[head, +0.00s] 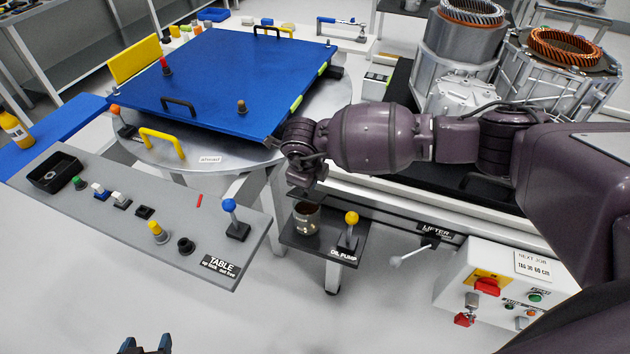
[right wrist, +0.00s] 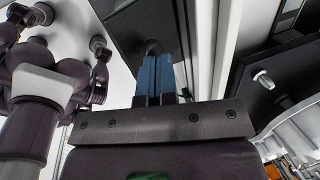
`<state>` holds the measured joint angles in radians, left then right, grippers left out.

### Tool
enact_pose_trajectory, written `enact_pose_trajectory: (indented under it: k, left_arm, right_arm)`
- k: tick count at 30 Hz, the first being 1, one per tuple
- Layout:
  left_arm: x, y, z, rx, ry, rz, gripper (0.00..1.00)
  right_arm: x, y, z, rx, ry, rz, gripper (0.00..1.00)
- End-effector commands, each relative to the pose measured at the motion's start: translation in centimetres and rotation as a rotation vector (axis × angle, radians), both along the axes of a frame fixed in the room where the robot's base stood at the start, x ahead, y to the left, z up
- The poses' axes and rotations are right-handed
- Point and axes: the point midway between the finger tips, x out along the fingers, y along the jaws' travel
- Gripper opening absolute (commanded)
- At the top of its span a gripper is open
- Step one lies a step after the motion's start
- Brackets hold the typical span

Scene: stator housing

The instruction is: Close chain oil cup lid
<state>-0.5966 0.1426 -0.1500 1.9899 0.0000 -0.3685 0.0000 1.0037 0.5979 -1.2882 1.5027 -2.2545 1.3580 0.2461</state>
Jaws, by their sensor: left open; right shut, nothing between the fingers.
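A small dark metallic cup (head: 307,222) stands on the black oil pump shelf (head: 328,259), left of a yellow-knobbed lever (head: 351,219). Its top looks dark; I cannot make out a separate lid or its angle. My right arm reaches in from the right, its wrist end just above the cup; its fingers are hidden in the head view. In the right wrist view my right gripper (right wrist: 155,58) is shut and empty, its blue fingertips close to a small dark round part on a dark panel (right wrist: 125,22); contact cannot be told. My left gripper (head: 146,345) is open at the bottom edge.
A grey control panel (head: 130,212) with a blue-knobbed lever (head: 229,206) lies left of the shelf. A round table (head: 205,158) with a blue plate (head: 225,75) stands behind. A white control box (head: 490,275) is at right. Open floor lies in front.

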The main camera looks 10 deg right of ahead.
Motion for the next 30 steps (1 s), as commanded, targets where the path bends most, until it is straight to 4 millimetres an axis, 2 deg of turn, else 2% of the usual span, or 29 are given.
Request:
enact_pose_trajectory:
  k: [3, 6, 18, 30]
  left_arm:
    - [-0.8, 0.1, -0.9, 0.0, 0.02, 0.004, 0.63]
    - [-1.0, 0.2, -1.0, 0.0, 0.024, 0.005, 0.63]
    - [-0.1, 0.0, -0.2, 0.0, 0.001, 0.0, 0.63]
    - [0.0, 0.0, -0.1, 0.0, -0.001, 0.0, 0.63]
  right_arm:
    - [-0.4, 0.6, -0.6, 0.001, 0.002, 0.001, 0.0]
    - [-0.6, 0.8, -0.8, 0.0, 0.0, 0.001, 0.0]
    - [-0.6, 0.8, -0.7, 0.001, 0.002, 0.0, 0.0]
    - [-0.6, 0.8, -0.6, 0.001, 0.002, 0.0, 0.0]
